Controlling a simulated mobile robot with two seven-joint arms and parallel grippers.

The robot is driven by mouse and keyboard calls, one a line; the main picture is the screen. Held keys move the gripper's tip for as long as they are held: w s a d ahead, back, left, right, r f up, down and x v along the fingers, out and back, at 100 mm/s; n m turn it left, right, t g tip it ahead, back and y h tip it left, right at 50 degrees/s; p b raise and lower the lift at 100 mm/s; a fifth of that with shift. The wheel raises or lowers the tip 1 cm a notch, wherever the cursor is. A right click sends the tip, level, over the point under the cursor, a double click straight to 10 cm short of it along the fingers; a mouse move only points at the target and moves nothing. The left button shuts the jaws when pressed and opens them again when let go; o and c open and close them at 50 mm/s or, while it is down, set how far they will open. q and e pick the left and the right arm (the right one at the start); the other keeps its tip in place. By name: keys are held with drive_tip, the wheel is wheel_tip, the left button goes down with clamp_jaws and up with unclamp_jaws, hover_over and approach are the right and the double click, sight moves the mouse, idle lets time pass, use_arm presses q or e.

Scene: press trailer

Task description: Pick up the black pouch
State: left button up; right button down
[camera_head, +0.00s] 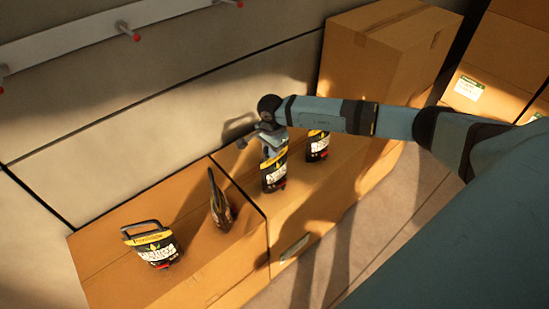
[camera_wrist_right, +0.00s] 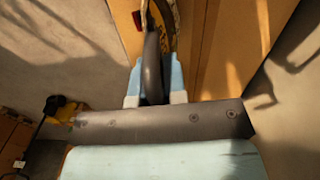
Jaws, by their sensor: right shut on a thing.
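Several black pouches with yellow bands and white labels stand on the cardboard boxes in the head view. My right gripper (camera_head: 268,138) is shut on the top of one black pouch (camera_head: 274,172), which hangs or stands upright near the middle; I cannot tell whether its base touches the box. In the right wrist view the light blue fingers (camera_wrist_right: 154,90) close around its black handle (camera_wrist_right: 152,68). The other pouches are one just behind to the right (camera_head: 318,147), one seen edge-on (camera_head: 220,202), and one at the front left (camera_head: 153,246). My left gripper is out of view.
Two low cardboard boxes (camera_head: 215,258) sit side by side against the pale wall (camera_head: 110,130). A taller box (camera_head: 385,52) stands behind to the right, with stacked boxes (camera_head: 505,60) beyond. A rail with red-tipped pegs (camera_head: 130,32) runs along the wall.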

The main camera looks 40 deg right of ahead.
drive_tip(key=shift+w+r, duration=0.1)
drive_tip(key=shift+r, duration=0.45)
wheel_tip(320, 180, up, 19)
drive_tip(key=b, duration=0.2)
drive_tip(key=shift+b, duration=0.4)
idle(0.7)
